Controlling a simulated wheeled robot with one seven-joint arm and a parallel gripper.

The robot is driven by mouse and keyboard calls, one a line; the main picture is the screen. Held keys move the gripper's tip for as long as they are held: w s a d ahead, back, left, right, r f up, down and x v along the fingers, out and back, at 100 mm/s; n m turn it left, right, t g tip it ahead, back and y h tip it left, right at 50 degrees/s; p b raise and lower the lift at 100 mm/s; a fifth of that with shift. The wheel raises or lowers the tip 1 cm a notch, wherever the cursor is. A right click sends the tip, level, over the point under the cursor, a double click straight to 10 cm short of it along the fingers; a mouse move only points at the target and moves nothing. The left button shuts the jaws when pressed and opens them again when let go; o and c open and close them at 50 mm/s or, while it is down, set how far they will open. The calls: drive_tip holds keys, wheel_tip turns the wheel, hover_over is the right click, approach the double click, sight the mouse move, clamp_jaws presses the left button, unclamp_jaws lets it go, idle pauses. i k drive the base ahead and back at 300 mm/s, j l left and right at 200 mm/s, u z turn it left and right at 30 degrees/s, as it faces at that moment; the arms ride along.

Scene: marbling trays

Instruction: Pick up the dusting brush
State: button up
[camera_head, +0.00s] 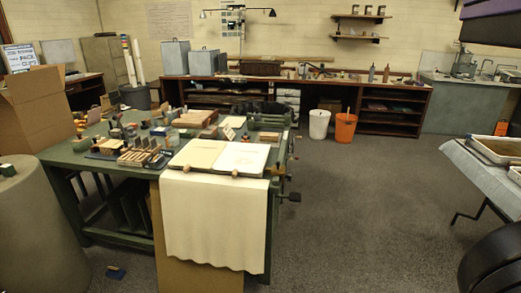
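I cannot single out the dusting brush with certainty. A green workbench (95,160) at left centre carries many small tools and blocks, too small to tell apart. A small blue and brown item (115,272) lies on the floor in front of the bench; I cannot tell what it is. My gripper is not in view.
A pale cloth (215,225) hangs over the bench's front. A cardboard box (35,110) and a grey-green drum (35,230) stand at left. White (319,124) and orange (345,127) bins stand behind. A tray (500,150) rests on the right table. The floor between is clear.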

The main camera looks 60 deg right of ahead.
sight(265, 137)
drive_tip(key=z, duration=1.2)
